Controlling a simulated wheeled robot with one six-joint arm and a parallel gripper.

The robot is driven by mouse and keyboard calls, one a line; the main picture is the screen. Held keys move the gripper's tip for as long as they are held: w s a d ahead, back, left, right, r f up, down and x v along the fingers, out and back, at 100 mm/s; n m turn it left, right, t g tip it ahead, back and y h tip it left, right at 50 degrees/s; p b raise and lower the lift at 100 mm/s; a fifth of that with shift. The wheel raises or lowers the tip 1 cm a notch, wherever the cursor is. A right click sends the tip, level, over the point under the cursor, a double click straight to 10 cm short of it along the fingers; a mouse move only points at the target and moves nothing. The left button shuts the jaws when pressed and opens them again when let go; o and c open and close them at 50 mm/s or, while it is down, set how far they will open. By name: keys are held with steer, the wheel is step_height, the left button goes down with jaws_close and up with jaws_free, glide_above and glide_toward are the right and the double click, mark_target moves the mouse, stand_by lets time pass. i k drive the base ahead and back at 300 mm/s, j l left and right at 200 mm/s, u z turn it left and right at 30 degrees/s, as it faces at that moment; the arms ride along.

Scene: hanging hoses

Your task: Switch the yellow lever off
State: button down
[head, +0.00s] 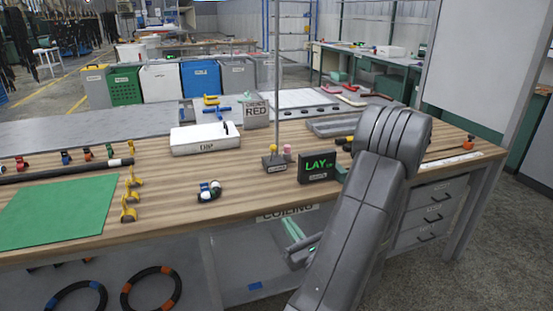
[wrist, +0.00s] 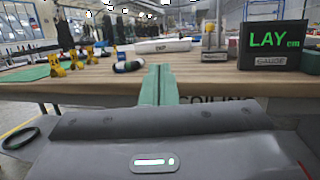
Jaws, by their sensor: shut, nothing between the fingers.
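A yellow handle-like piece (head: 211,100) lies at the back of the bench beside blue ones. I cannot tell which of these, if any, is the yellow lever or how it is set. My gripper (head: 291,230) is in front of the bench's front edge, below the top, apart from all yellow pieces. Its green fingers (wrist: 158,80) are together and empty, pointing toward the bench.
The bench top (head: 247,205) carries a green mat (head: 60,212), a coiled hose (head: 209,191), a white box (head: 205,138), a thin upright post (head: 277,90) and a black "LAY" display (head: 318,165). Bare wood lies around the coil.

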mark_target(273, 147)
steer(key=i+j+z, duration=0.4)
steer(key=j, duration=0.3)
steer(key=i+j+z, duration=0.2)
steer(key=j, duration=0.15)
